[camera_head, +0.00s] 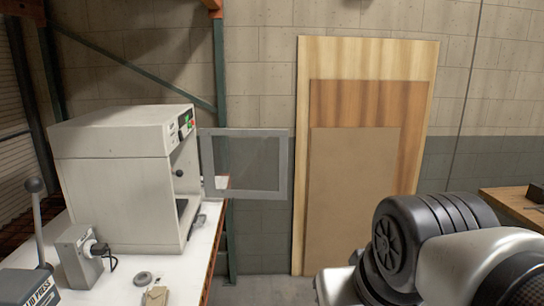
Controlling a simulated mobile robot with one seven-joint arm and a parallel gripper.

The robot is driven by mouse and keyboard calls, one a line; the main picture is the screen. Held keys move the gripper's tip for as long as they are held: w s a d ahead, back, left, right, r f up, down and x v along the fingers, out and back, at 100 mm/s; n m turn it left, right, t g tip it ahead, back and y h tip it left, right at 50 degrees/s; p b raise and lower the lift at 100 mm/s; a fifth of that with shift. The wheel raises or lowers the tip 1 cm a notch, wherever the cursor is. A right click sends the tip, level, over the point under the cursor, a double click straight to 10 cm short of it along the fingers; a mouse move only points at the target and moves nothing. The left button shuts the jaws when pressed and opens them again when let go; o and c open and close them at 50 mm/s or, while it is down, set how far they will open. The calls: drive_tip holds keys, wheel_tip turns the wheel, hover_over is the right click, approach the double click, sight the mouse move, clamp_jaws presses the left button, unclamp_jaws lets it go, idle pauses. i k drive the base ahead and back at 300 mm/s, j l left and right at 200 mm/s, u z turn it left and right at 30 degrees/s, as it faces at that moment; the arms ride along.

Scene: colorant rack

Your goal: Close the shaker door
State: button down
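The shaker (110,180) is a white box-shaped machine on the white-topped bench at the left. A small panel with green and red marks is at the top of its right-hand face. Its door (245,163) is a grey frame with a see-through pane. The door stands wide open, swung out to the right past the bench edge. The opening (186,178) shows a dark round knob inside, and the rest of the interior is mostly hidden. My gripper is not in view; only part of my arm shows at the lower right.
On the white bench top (200,262) are a grey device with a cord (80,255), a lever press (32,270), a small ring (143,278) and a beige item (156,296). Wooden boards (355,200) lean on the wall. Another wooden table (508,203) is at right.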

sight(211, 192)
drive_tip(key=i+z, duration=0.3)
drive_tip(key=i, duration=0.45)
drive_tip(key=i+j+z, duration=0.25)
drive_tip(key=i, duration=0.45)
drive_tip(key=i+j, duration=0.15)
drive_tip(key=i, duration=0.3)
drive_tip(key=i+j, duration=0.1)
drive_tip(key=i, duration=0.4)
drive_tip(key=i+j, duration=0.15)
drive_tip(key=i, duration=0.3)
drive_tip(key=i+j, duration=0.1)
drive_tip(key=j, duration=0.2)
